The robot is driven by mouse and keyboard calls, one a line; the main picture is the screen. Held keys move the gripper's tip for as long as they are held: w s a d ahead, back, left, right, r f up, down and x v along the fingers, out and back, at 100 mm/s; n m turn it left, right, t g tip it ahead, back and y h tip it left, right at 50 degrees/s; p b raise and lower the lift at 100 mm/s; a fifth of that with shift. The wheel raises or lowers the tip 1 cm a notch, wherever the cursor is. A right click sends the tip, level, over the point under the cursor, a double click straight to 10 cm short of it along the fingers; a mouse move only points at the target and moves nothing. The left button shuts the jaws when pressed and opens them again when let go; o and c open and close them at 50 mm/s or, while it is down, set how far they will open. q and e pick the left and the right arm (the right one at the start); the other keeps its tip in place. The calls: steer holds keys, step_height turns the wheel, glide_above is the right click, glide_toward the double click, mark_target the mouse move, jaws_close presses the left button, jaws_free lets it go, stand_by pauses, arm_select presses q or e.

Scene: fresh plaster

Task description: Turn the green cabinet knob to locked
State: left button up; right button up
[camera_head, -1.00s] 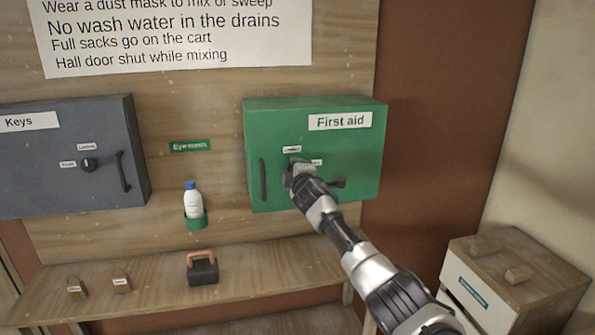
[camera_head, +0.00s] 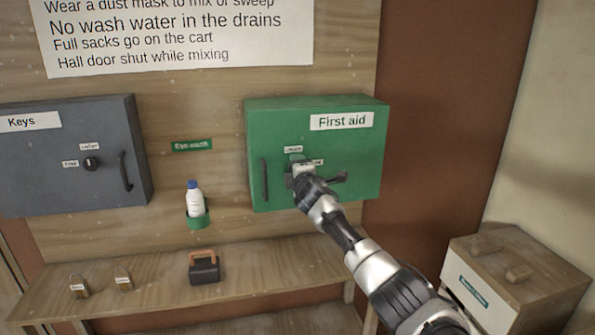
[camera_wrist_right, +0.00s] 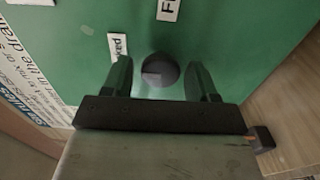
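The green first aid cabinet (camera_head: 225,0) is not at that edge; its front (camera_head: 285,125) hangs on the wooden wall panel in the head view. Its round dark knob (camera_wrist_right: 160,70) shows in the right wrist view, between two small white labels; one ends in "ked" (camera_wrist_right: 117,45), the other starts with "F" (camera_wrist_right: 168,10). My right gripper (camera_wrist_right: 162,80) is open, with one finger on each side of the knob and a gap to both. In the head view my right gripper (camera_head: 302,172) covers the knob. The knob's pointing direction is unclear. My left gripper is out of view.
A dark handle (camera_head: 264,180) stands left of the knob. A grey Keys cabinet (camera_head: 50,160) with its own knob (camera_head: 91,163) hangs at left. A bottle (camera_head: 194,200) sits in a green holder. A bench (camera_head: 140,298) below holds padlocks and a dark, orange-handled object (camera_head: 204,268).

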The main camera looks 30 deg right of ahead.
steer(key=shift+o, duration=0.6)
steer(key=shift+s, duration=0.15)
steer(key=b+v, duration=0.2)
steer(key=v, duration=0.8)
steer(key=shift+s, duration=0.25)
steer(key=shift+a+f, duration=0.1)
steer(key=shift+a, duration=0.05)
